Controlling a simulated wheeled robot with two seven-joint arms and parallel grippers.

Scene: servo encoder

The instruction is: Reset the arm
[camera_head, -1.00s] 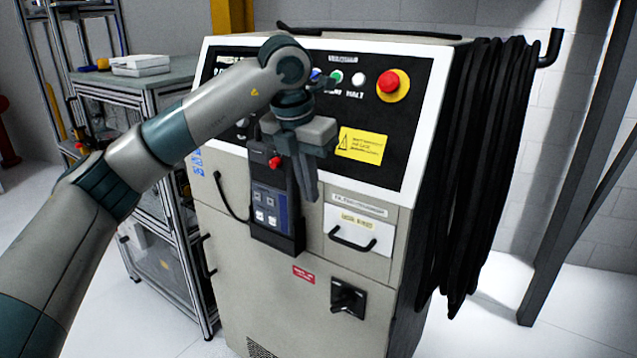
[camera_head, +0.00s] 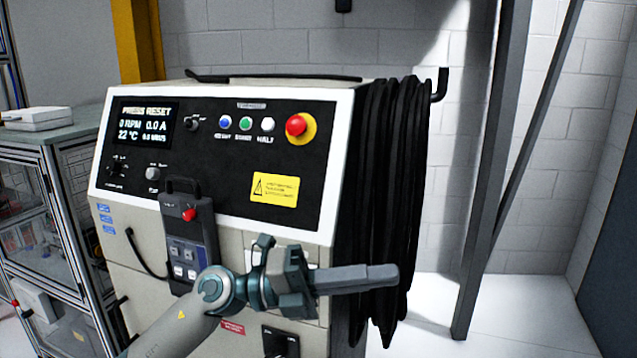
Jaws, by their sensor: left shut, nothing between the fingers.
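My left arm comes in from the bottom, and my left gripper (camera_head: 385,277) is shut and empty. It points right, in front of the lower right part of the control cabinet (camera_head: 262,228) and the black cables. The cabinet's black panel carries a display (camera_head: 147,124) reading "PRESS RESET", 0 RPM and 0.0 A. To its right are a blue button (camera_head: 225,122), a green button (camera_head: 246,123), a white button (camera_head: 267,125) and a red emergency stop (camera_head: 297,125). My right gripper is not in view.
Thick black cables (camera_head: 385,190) hang from a hook on the cabinet's right side. A metal-framed bench (camera_head: 45,150) with a white box (camera_head: 38,118) stands at left. A dark steel post (camera_head: 490,180) stands at right. A yellow warning label (camera_head: 274,189) is on the panel.

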